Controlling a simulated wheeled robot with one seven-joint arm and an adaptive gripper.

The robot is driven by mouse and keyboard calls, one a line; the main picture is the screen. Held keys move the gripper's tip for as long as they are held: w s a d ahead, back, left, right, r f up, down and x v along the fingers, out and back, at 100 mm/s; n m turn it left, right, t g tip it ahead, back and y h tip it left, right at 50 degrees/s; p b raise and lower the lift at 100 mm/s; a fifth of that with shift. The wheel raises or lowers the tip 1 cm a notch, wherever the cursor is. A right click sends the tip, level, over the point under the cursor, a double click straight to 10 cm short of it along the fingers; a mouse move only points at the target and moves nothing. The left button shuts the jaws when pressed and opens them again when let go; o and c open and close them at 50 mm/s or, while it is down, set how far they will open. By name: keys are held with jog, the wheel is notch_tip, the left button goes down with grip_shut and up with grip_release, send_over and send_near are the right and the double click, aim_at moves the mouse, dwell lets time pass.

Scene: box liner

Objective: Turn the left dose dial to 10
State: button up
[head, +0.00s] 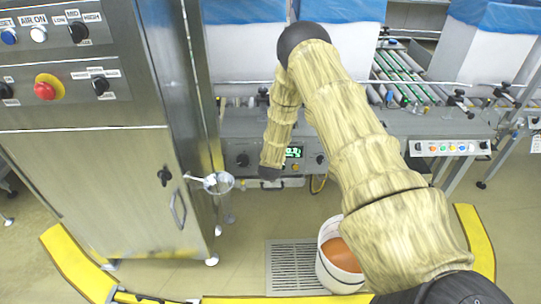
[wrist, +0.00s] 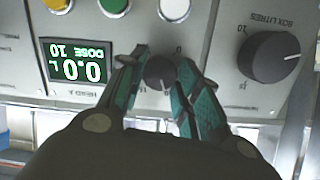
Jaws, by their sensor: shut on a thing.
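The left dose dial (wrist: 160,73) is a small dark round knob on the grey panel in the wrist view, which shows the panel upside down. My gripper (wrist: 162,62) is shut on it, with one teal finger on each side. The digital display (wrist: 76,69) beside it reads 0.0 L and DOSE 10. In the head view my arm hides the dial; my gripper (head: 270,174) is at the panel, left of the lit display (head: 293,152). The dial's pointer mark is not clear.
A larger BOX LITRES dial (wrist: 269,57) stands close beside my gripper. Yellow (wrist: 58,4), green (wrist: 114,5) and white (wrist: 174,8) buttons line the panel.

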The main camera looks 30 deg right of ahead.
jog(key=shift+s+a+f, duration=0.1)
jog(key=shift+s+f, duration=0.15)
jog(key=shift+f, duration=0.05)
jog(key=o, duration=0.8)
jog(key=shift+o, duration=1.2)
jog(key=shift+w, duration=0.1)
jog(key=shift+r, duration=0.1)
jog(key=shift+r, duration=0.1)
jog(key=v, duration=1.2)
